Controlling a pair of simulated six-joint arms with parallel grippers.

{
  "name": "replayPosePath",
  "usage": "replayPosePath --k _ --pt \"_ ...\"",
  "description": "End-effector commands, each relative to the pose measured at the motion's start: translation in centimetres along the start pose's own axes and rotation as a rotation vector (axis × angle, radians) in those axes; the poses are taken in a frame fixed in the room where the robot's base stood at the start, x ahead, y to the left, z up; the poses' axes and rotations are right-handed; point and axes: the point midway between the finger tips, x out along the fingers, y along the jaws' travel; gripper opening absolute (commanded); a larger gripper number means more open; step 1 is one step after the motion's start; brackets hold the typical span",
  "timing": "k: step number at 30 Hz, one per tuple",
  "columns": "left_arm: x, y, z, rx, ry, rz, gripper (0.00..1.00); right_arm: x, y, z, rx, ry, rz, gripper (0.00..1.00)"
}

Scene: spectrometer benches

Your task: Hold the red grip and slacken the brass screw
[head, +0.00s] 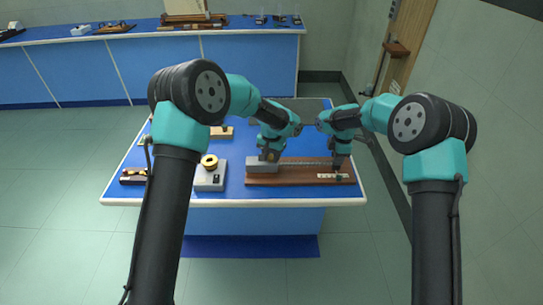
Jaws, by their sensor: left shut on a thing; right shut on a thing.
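A brown wooden board (300,180) lies at the right of the blue bench top. A grey block (262,167) stands on its left end and a pale marked strip (327,176) lies near its right end. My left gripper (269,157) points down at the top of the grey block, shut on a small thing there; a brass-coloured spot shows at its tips. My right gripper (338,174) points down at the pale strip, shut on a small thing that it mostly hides. I cannot make out the red grip, and cannot tell whether the brass-coloured spot is the screw.
Left of the board stands a pale block (210,179) with a brass round top. A dark wooden piece (133,176) lies at the bench's left edge, a small wooden block (221,132) further back. A second blue bench (200,70) runs along the back wall.

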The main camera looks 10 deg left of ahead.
Motion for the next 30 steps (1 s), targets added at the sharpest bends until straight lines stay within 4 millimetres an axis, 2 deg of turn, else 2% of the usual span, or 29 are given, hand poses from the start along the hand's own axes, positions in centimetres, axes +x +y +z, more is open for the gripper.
replayPosePath --k 16,17,18,24,30 --pt "-0.08 -0.06 -0.08 -0.033 0.003 -0.001 0.10 0.03 -0.09 0.09 0.001 0.000 -0.003 0.03" --pt "-0.08 -0.06 -0.08 -0.033 0.003 -0.001 0.36 0.03 -0.09 0.09 0.001 0.000 -0.003 0.03" --pt "-0.08 -0.06 -0.08 -0.033 0.003 -0.001 0.40 0.03 -0.09 0.09 0.001 0.000 -0.003 0.03" --pt "-0.04 -0.03 -0.04 -0.032 0.001 0.000 0.59 0.03 -0.08 0.08 0.001 0.000 -0.003 0.03" --pt "-0.03 -0.02 -0.02 -0.032 0.001 0.000 0.59 0.03 -0.08 0.08 0.001 0.000 -0.003 0.03"
